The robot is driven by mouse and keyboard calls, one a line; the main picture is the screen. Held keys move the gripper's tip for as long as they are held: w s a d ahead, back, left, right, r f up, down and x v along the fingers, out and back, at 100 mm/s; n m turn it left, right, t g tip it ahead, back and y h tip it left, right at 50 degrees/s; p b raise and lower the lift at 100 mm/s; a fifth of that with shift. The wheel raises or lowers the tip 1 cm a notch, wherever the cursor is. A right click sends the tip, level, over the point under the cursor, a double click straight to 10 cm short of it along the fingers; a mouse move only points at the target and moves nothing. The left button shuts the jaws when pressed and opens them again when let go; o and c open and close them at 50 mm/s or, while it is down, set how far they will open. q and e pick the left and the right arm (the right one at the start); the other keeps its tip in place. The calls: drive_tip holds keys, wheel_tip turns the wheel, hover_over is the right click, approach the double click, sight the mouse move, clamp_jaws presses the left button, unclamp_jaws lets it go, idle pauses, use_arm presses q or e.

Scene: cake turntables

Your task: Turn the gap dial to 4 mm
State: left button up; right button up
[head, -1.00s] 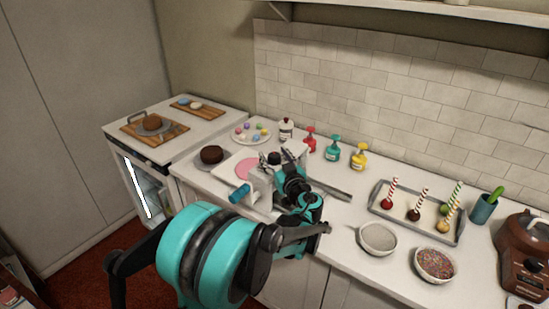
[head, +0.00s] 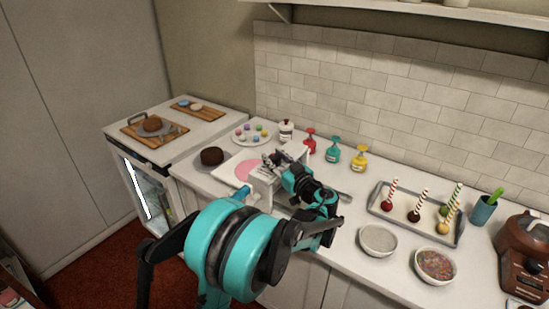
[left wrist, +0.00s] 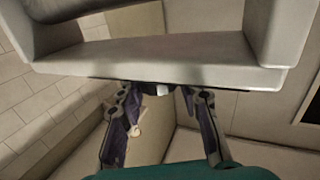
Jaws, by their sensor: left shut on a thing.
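The white roller machine (head: 263,188) stands on the counter, with a pink sheet (head: 247,169) beside it on the left. My left gripper (head: 276,163) is at the top of the machine, shut on a small part there, which I take to be the gap dial. The gripper hides most of it, and I cannot read any dial mark. In the left wrist view the two dark fingers of the gripper (left wrist: 160,100) reach up to the underside of a pale machine body (left wrist: 160,62), with a small dark and white part between them. My right gripper is not in view.
A blue handle (head: 243,195) juts from the machine's left side. A chocolate cake (head: 212,156), a plate of coloured balls (head: 251,133) and coloured bottles (head: 332,153) stand around. A tray of cake pops (head: 415,215) and two bowls (head: 378,240) are to the right.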

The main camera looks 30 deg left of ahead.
use_arm(q)
drive_tip(key=n+g+y, duration=0.1)
drive_tip(key=g, duration=0.1)
drive_tip(key=n+g, duration=0.2)
drive_tip(key=g, duration=0.1)
drive_tip(key=shift+w+y+p, duration=0.1)
drive_tip(key=shift+y+p, duration=0.25)
drive_tip(key=shift+y, duration=0.05)
drive_tip(key=shift+n+g+p, duration=0.55)
drive_tip(key=shift+n+g, duration=1.25)
drive_tip(key=shift+g, duration=0.8)
drive_tip(key=o, duration=1.2)
drive_tip(key=shift+c, duration=0.2)
drive_tip(key=shift+d, duration=0.1)
drive_tip(key=w+d, duration=0.1)
drive_tip(key=d, duration=1)
drive_tip(key=shift+w+d, duration=0.2)
drive_tip(key=shift+d, duration=0.15)
